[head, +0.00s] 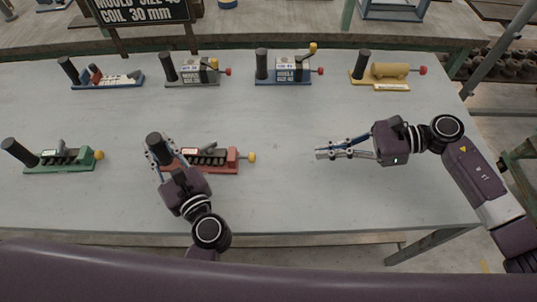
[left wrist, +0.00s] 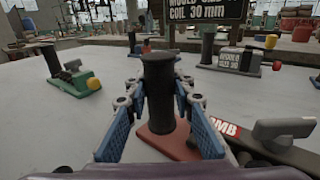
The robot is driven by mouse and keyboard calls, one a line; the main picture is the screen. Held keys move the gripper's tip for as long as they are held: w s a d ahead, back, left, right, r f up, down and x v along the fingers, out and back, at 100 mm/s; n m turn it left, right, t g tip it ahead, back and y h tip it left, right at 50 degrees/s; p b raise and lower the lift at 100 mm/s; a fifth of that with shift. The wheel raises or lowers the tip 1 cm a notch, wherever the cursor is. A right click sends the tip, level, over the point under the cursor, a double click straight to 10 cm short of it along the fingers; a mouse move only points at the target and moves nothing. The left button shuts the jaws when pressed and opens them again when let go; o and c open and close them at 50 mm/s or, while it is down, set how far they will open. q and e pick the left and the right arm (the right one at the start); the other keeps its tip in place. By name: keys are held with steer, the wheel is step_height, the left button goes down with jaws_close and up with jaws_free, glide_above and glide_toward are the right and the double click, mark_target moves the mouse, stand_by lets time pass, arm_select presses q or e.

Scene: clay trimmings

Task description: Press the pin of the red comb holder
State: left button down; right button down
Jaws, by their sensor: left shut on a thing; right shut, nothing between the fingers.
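The red comb holder (head: 222,169) lies on the grey table at lower centre in the head view. It has a black upright post at its left end, a grey lever and dark toothed part in the middle, and a yellow-knobbed pin (head: 251,157) at its right end. My left gripper (head: 160,151) is shut around the black post (left wrist: 158,95), one blue finger on each side in the left wrist view. The holder's red base (left wrist: 170,142) shows below the post; the pin is outside that view. My right gripper (head: 322,153) is shut and empty, to the right of the pin and apart from it.
A similar green holder (head: 60,163) stands to the left. Blue (head: 108,82), grey (head: 195,75), dark blue (head: 287,74) and yellow (head: 385,78) devices line the back of the table. A sign (head: 140,10) stands behind. The table between the pin and my right gripper is clear.

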glide_toward(260, 165)
steer(key=a, duration=0.4)
steer(key=a+r, duration=0.1)
steer(key=a, duration=0.1)
steer(key=shift+s+a, duration=0.15)
steer(key=shift+a, duration=0.6)
steer(key=shift+a, duration=0.1)
steer(key=shift+s+a, duration=0.1)
steer(key=shift+a, duration=1.3)
arm_select(q)
steer(key=shift+d, duration=0.1)
arm_select(e)
steer(key=shift+d, duration=0.15)
steer(key=shift+d, duration=0.3)
steer(key=v, duration=0.8)
steer(key=f+v, duration=0.1)
steer(key=v, duration=0.4)
steer(key=shift+d+r, duration=0.1)
steer(key=shift+d, duration=0.15)
